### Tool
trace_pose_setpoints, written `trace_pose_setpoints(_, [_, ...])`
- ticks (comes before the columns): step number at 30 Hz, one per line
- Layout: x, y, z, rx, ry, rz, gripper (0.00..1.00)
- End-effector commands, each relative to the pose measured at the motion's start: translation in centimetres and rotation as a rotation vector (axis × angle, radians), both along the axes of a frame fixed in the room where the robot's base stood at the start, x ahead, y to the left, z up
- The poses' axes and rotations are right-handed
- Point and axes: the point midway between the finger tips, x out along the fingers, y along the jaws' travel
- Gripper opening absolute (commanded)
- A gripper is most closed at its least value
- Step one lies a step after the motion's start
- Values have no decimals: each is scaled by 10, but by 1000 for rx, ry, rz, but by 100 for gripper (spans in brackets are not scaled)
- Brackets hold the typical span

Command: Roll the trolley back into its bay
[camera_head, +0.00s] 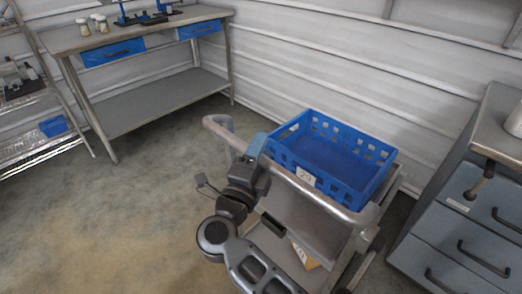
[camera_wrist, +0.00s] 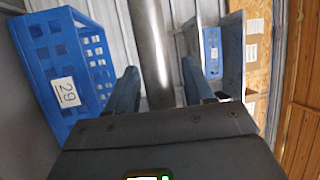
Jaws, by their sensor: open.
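The grey metal trolley (camera_head: 306,230) stands in front of the corrugated wall, with a blue crate (camera_head: 335,155) on its top. The crate's label reads 29 in the wrist view (camera_wrist: 62,91). The trolley's round push handle (camera_head: 310,190) runs along its near side. My gripper (camera_head: 257,148) is at the left part of this handle. In the wrist view my gripper (camera_wrist: 160,80) is open, and the handle bar (camera_wrist: 152,45) passes between its two fingers with gaps beside it. I cannot make out a marked bay in these views.
A workbench (camera_head: 150,98) with blue drawers stands at the back left, beside a wire shelf (camera_head: 40,145). A grey-blue drawer cabinet (camera_head: 465,220) stands close on the trolley's right. The concrete floor (camera_head: 140,215) to the left is clear.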

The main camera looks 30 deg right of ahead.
Motion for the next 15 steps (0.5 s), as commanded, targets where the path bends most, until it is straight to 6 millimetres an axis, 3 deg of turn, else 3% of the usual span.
trace_pose_setpoints(6, [0, 0, 0, 0, 0, 0, 52])
trace_pose_setpoints(15, [0, 0, 0, 0, 0, 0, 23])
